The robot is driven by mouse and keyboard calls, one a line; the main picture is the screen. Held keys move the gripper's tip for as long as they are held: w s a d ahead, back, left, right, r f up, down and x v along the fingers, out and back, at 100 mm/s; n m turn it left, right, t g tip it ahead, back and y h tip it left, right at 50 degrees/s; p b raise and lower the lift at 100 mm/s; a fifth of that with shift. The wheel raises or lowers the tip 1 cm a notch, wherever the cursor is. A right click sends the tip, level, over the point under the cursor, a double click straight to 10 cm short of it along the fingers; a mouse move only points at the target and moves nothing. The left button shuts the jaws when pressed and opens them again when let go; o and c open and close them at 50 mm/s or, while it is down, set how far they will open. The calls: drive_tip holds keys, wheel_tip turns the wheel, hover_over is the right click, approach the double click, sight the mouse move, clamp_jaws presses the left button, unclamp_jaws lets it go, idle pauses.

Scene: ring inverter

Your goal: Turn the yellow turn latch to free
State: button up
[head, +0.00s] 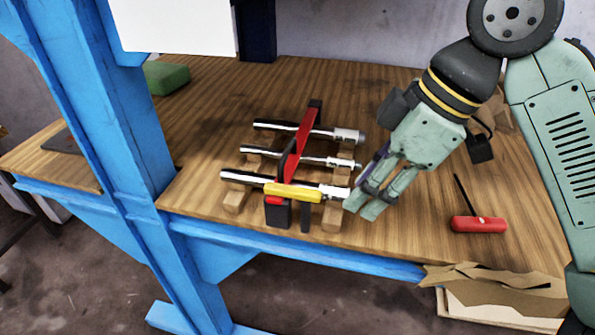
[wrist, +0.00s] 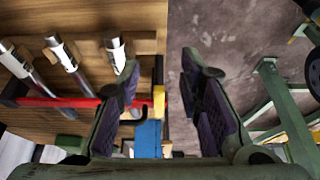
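The yellow turn latch (head: 293,192) lies across the near end of a red bar (head: 300,142), above a black block. In the head view it points sideways, across the bar, over the nearest of three metal-and-black rods. My gripper (head: 362,206) points down just right of the latch, by the nearest rod's silver end. In the wrist view my gripper (wrist: 165,85) has its fingers apart with nothing held between them. The latch shows there as a narrow yellow strip (wrist: 158,101) between the fingers, farther off; the left finger hides part of the bar near it.
The three rods (head: 305,160) rest on wooden cradles (head: 234,200) close to my gripper. A red-handled screwdriver (head: 478,224) lies to the right. A green block (head: 166,78) is at the back left. A blue post (head: 110,110) stands at left. The bench's front edge is close.

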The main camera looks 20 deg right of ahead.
sight(294, 189)
drive_tip(key=w+a, duration=0.1)
drive_tip(key=a, duration=0.1)
drive_tip(key=w+a+p, duration=0.1)
drive_tip(key=w+a, duration=0.1)
drive_tip(key=a, duration=0.1)
drive_tip(key=w+a, duration=0.2)
drive_tip(key=shift+w+a, duration=0.1)
drive_tip(key=shift+a, duration=0.25)
drive_tip(key=shift+w+f, duration=0.1)
drive_tip(key=shift+f, duration=0.5)
drive_tip(key=shift+c, duration=0.5)
clamp_jaws()
